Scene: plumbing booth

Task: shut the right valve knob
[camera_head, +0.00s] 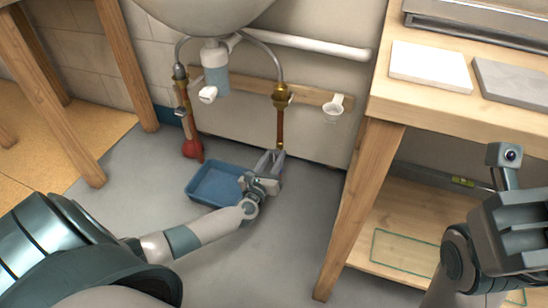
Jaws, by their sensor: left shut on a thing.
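My left gripper (269,160) reaches from the lower left to the foot of the right copper pipe (280,128), under the sink. It is shut at the pipe's lower end, where the right valve knob sits; the fingers hide the knob, so its turn cannot be read. A red knob (192,148) shows at the foot of the left pipe.
A blue tray (196,195) lies on the floor left of my left gripper. The sink (205,15) hangs above. A wooden workbench (352,210) stands on the right, with a white slab (430,65) on top.

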